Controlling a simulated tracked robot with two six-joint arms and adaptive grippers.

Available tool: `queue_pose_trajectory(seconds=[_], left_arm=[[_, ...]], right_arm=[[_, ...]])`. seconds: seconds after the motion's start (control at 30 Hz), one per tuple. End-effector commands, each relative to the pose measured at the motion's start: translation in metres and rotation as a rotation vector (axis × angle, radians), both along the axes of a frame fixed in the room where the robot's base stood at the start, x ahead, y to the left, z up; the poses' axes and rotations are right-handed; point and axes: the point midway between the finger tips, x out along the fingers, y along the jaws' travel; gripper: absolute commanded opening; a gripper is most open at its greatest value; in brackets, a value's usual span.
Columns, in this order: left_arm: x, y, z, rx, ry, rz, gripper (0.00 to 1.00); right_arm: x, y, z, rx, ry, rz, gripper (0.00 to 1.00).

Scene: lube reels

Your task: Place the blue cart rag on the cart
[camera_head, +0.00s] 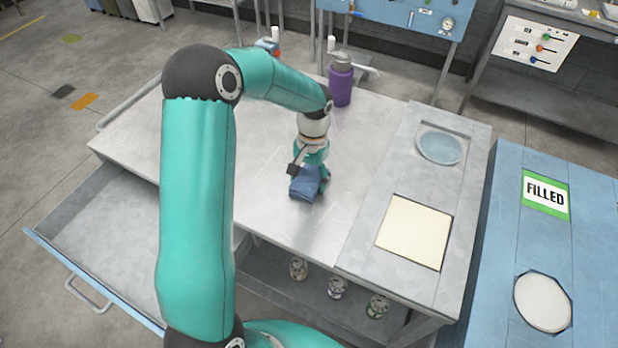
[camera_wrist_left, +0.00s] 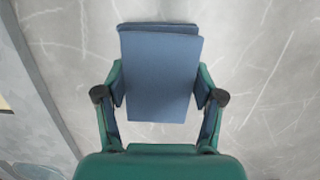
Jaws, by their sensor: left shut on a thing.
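The blue cart rag (camera_head: 304,184) is a small folded cloth at the middle of the metal cart top (camera_head: 265,215). My left gripper (camera_head: 308,178) is over the cart top and shut on the rag. In the left wrist view the rag (camera_wrist_left: 160,72) sits between the two fingers of the gripper (camera_wrist_left: 160,98), which press its sides. I cannot tell whether the rag touches the cart top or is just above it. My right gripper is not in view.
A purple pump bottle (camera_head: 341,82) stands at the back of the cart. A grey panel with a round blue dish (camera_head: 440,147) and a cream square (camera_head: 414,232) lies at the right. An open drawer (camera_head: 110,225) juts out at the left. Several small items sit on the lower shelf.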

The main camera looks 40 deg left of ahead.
Motion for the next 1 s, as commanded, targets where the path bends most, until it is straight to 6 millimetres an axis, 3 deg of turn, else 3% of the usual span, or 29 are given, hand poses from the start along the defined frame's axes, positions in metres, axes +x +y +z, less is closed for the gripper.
queue_pose_trajectory(seconds=[0.17,0.2,0.33,0.77,1.0], left_arm=[[0.000,0.000,-0.002,0.000,-0.001,0.000,0.34],[0.000,0.000,-0.002,0.000,-0.001,0.000,0.71],[0.000,0.000,-0.001,0.000,-0.001,-0.001,0.93],[0.001,0.000,0.003,0.001,-0.002,0.000,0.93],[0.007,0.002,0.035,0.003,-0.008,0.001,0.93]], right_arm=[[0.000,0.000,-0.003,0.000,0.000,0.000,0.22],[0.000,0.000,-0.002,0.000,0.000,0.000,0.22],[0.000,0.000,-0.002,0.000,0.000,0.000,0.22],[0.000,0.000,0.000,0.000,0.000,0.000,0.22],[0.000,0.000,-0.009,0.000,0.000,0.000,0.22]])
